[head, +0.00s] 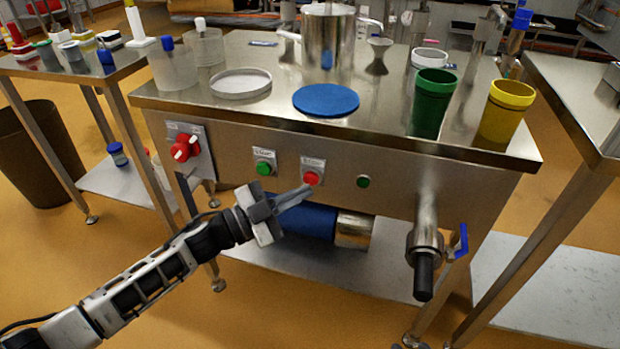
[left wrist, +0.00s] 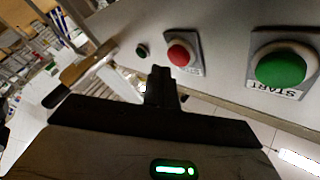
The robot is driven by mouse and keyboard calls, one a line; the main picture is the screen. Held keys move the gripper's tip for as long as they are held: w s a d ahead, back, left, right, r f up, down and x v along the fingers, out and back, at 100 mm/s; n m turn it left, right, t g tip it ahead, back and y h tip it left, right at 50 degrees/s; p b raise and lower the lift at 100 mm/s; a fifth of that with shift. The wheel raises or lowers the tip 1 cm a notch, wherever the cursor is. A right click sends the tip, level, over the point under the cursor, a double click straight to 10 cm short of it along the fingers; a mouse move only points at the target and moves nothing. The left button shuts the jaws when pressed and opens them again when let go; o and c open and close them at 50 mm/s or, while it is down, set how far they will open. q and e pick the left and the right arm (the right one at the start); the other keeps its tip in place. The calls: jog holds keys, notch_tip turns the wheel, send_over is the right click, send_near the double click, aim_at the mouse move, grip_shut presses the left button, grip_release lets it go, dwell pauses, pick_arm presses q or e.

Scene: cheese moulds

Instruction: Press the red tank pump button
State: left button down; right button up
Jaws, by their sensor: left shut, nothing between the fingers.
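The red button (head: 311,178) sits on a small labelled plate on the front panel of the steel tank bench (head: 400,160). It also shows in the left wrist view (left wrist: 181,54), just beyond the fingertips. My left gripper (head: 306,189) is shut and empty, its fingertips close below the red button in the head view. In the left wrist view the shut fingers (left wrist: 160,77) point toward the panel, a little left of and below the red button. I cannot tell whether they touch it. My right gripper is not in view.
A green START button (head: 264,168) is left of the red one, and a small green light (head: 363,182) is right of it. A red switch (head: 185,148) is further left. A pipe outlet with a blue-handled valve (head: 461,242) juts out at the right. A blue cylinder (head: 308,221) lies below.

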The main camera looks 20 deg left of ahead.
pick_arm(q)
jog(key=shift+s+p, duration=1.25)
jog(key=shift+s, duration=1.25)
